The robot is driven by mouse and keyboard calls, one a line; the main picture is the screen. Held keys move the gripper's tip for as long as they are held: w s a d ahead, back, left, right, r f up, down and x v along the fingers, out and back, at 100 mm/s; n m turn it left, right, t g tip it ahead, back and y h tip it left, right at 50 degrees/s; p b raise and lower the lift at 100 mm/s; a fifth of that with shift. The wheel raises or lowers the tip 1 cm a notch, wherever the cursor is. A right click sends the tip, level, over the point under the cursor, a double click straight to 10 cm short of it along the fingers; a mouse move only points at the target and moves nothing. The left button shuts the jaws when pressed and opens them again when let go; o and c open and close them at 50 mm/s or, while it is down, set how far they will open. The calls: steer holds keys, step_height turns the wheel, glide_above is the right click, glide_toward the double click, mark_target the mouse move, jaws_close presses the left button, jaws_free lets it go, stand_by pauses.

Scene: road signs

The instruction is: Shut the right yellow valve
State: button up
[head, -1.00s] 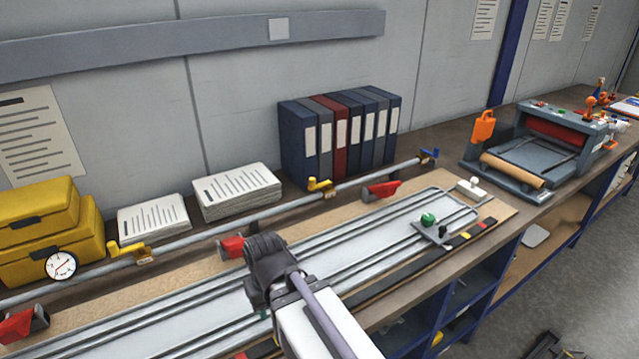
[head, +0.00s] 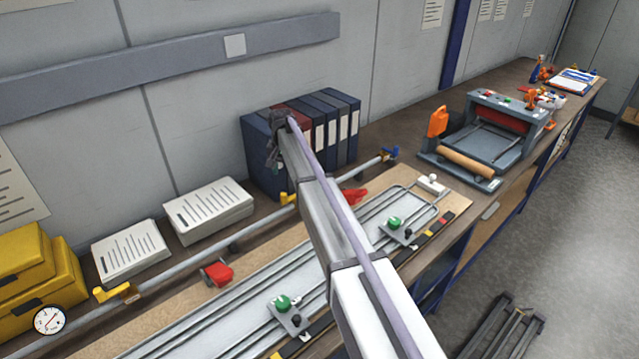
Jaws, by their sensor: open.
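The right yellow valve (head: 288,199) sits on the grey pipe and is mostly hidden behind my arm, with only its yellow edge showing. The left yellow valve (head: 118,293) is on the same pipe at the lower left, its handle lying roughly along the pipe. My gripper (head: 273,158) is dark and small in the picture, above the right valve and in front of the binders. It is open, and it appears apart from the valve, though the distance is hard to judge.
Red-handled parts (head: 218,273) and a railed board with green knobs (head: 284,302) lie in front.

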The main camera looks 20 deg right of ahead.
mark_target(283, 194)
steer(key=shift+s+a+f, duration=0.15)
steer(key=shift+s+a, duration=0.3)
steer(key=shift+a, duration=0.15)
step_height(283, 194, down, 11)
steer(key=b, duration=1.1)
steer(key=shift+r, duration=0.25)
jaws_close()
